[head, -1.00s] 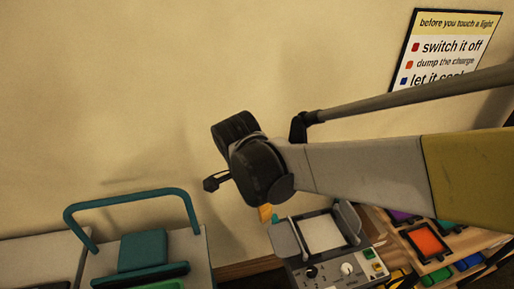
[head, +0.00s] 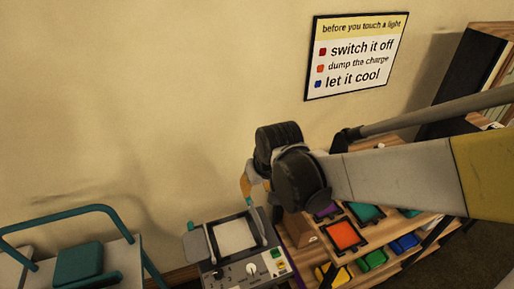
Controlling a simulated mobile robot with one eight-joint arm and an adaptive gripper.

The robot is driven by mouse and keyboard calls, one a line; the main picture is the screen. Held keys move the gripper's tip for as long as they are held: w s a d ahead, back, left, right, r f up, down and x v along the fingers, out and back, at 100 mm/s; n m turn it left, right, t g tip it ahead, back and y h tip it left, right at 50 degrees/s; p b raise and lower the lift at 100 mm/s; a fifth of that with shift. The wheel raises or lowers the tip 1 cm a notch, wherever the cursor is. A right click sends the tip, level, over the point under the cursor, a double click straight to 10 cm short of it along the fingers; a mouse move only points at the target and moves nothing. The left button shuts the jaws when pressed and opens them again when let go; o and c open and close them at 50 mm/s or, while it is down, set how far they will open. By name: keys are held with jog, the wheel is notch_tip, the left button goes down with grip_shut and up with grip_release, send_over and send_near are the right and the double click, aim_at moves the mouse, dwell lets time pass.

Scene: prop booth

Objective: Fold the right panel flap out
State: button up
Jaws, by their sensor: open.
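The light panel (head: 236,238) has a pale, square face in a dark frame, above a grey control box with knobs and coloured buttons. Its right flap (head: 263,226) is a narrow grey plate standing up along the face's right edge, seen nearly edge-on. The left flap (head: 197,246) is a grey plate along the opposite side. My gripper (head: 247,184) is small and partly hidden behind my wrist, with an orange part showing. It is open, above and behind the panel in the picture. I see no contact with the flap.
A wooden shelf unit right of the panel holds coloured framed squares, including an orange one (head: 343,236), and small coloured bins (head: 374,259). A teal-handled cart (head: 82,262) stands at the left. A sign (head: 355,55) hangs on the bare wall.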

aim_at(249, 199)
jog(key=b+x, duration=0.1)
jog(key=x, duration=0.2)
jog(key=b+x, duration=0.1)
jog(key=x, duration=0.6)
jog(key=shift+w+a+f+b, duration=0.1)
jog(key=shift+a+f+b, duration=0.2)
jog(key=shift+b, duration=0.1)
grip_shut()
